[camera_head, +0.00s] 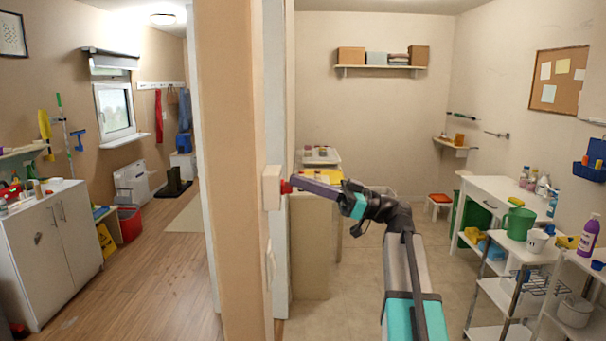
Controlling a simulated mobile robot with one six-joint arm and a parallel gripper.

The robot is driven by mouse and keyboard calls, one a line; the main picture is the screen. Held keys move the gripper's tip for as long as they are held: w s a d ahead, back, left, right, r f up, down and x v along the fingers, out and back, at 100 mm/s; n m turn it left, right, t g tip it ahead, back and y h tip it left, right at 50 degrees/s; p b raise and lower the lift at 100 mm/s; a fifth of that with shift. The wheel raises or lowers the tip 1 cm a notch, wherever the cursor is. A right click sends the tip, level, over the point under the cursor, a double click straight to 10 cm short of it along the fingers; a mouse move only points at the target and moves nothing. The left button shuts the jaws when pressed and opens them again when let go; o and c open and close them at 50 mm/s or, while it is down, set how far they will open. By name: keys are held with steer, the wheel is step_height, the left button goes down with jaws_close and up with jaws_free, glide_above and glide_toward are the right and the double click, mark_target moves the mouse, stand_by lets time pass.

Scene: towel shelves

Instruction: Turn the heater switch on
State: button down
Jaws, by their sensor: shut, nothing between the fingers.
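A white switch box (271,187) is fixed to the edge of the beige wall in the middle of the view. A red switch part (286,187) sticks out from its right side. My gripper (296,183) is shut and empty, with its purple fingers pointing left at the red part. The fingertips are at the red part and seem to touch it, but I cannot tell for sure. The fingers partly hide the red part, and its on or off position cannot be told.
A smaller white fitting (270,262) is on the same wall below the box. A cabinet (312,245) stands behind my arm. At right are a white table (497,188) and a trolley (508,290). The floor between is open.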

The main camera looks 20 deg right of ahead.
steer(key=shift+a+f+n+b, duration=0.1)
steer(key=shift+f+n+b, duration=0.2)
steer(key=shift+b, duration=0.3)
steer(key=shift+r, duration=0.1)
